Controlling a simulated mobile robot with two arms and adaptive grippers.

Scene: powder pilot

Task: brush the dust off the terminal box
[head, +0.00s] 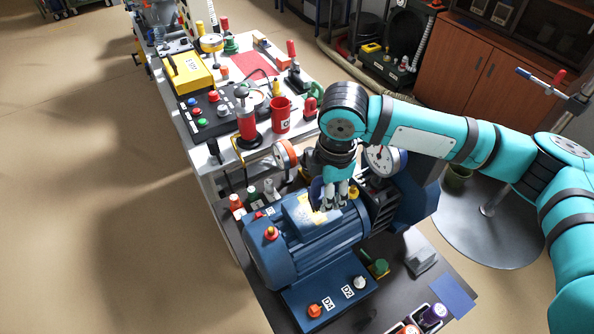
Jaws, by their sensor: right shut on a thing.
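The terminal box (293,211) is a blue block on top of the large blue ribbed motor (315,246). A pale yellow patch of dust (318,216) lies on its top. My right gripper (333,205) points down just over the right part of the box. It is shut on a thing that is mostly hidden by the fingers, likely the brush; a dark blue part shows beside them. I cannot tell whether the held thing touches the box. My left gripper is not in view.
Dial gauges (285,154) stand behind the box. A white workbench (212,165) with a red cup (281,114) and a yellow device (188,72) is at the back. Open floor lies at left.

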